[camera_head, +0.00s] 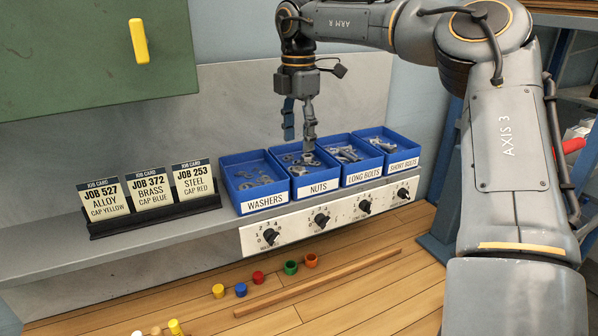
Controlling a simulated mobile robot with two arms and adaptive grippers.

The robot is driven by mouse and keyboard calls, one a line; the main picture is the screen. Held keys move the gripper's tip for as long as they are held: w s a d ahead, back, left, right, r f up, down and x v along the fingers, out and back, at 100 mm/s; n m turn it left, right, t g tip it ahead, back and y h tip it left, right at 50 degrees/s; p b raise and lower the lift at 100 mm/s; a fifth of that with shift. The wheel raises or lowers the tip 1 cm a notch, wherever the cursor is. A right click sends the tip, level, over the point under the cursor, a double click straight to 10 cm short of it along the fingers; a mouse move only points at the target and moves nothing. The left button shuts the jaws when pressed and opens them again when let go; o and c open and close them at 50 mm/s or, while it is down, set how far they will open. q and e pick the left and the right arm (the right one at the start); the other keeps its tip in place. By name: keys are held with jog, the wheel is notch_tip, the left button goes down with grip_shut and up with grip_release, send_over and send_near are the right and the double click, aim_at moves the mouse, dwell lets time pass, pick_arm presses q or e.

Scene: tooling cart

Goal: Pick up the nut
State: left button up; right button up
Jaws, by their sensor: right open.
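Several small grey nuts (302,163) lie in the blue bin labelled NUTS (317,187), second from the left in a row of blue bins on the grey shelf. My right gripper (299,143) reaches down from above, its fingers apart. One fingertip is over the nuts bin close to the nuts, the other is above the back of the bins. Nothing shows between the fingers. I cannot tell whether a fingertip touches a nut. My left gripper is not in view.
The washers bin (265,201) is left of the nuts, the long bolts bin (364,174) and short bolts bin (404,163) right. Job cards (149,191) stand on the shelf (45,255). Knobs (322,221) line its front. Coloured caps (258,277) and a wooden strip (320,283) lie below.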

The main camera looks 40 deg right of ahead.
aim_at(299, 169)
jog(key=shift+w+f, duration=0.1)
jog(key=shift+f, duration=0.75)
jog(key=shift+f+p, duration=0.65)
jog(key=shift+p, duration=0.05)
jog(key=f, duration=0.1)
jog(key=f+p, duration=0.1)
jog(key=f, duration=0.1)
jog(key=shift+d+f+p, duration=0.2)
jog(key=shift+f+p, duration=0.05)
jog(key=shift+p, duration=0.05)
jog(key=shift+w+d+f, duration=0.1)
jog(key=shift+f, duration=0.25)
jog(key=shift+r, duration=0.1)
jog(key=c, duration=0.6)
grip_shut()
